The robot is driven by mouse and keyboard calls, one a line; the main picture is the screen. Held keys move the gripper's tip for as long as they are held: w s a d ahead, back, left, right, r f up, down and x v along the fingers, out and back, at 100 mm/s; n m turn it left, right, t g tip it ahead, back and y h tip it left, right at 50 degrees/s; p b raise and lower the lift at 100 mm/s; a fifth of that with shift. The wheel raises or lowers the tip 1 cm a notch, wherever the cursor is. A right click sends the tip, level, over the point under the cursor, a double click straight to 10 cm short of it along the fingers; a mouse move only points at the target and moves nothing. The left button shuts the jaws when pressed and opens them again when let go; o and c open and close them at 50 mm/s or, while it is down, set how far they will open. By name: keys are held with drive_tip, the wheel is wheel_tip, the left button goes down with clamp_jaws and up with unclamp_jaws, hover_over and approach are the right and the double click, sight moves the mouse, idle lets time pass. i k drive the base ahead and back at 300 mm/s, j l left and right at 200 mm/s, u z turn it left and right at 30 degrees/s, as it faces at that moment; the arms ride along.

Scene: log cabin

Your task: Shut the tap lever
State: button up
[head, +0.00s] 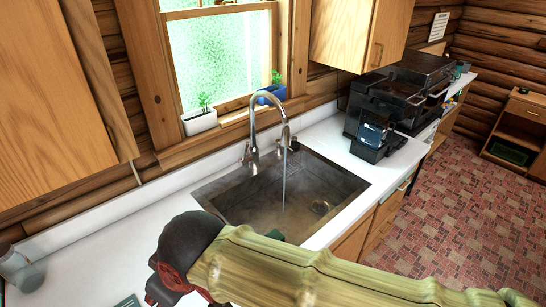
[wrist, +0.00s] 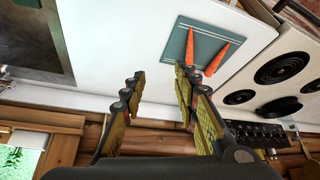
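A curved metal tap (head: 254,125) stands behind the sink (head: 225,207) in the head view. A thin stream of water (head: 284,187) falls from its spout into the basin. A small metal lever (head: 246,154) appears at the left of the tap's base; its exact position is hard to tell. My gripper (wrist: 158,82) is open and empty in the wrist view, with its two fingers apart over the white counter. My arm crosses the lower head view.
A green board (wrist: 184,60) with two carrots (wrist: 217,58) lies on the counter (wrist: 100,25), beside a stove (wrist: 255,85). Potted plants (head: 199,118) stand on the windowsill behind the tap. A dark coffee machine (head: 375,125) is right of the sink. Wooden cupboards (head: 358,35) hang above.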

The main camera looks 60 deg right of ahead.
sight(243, 162)
drive_tip(key=z, duration=1.65)
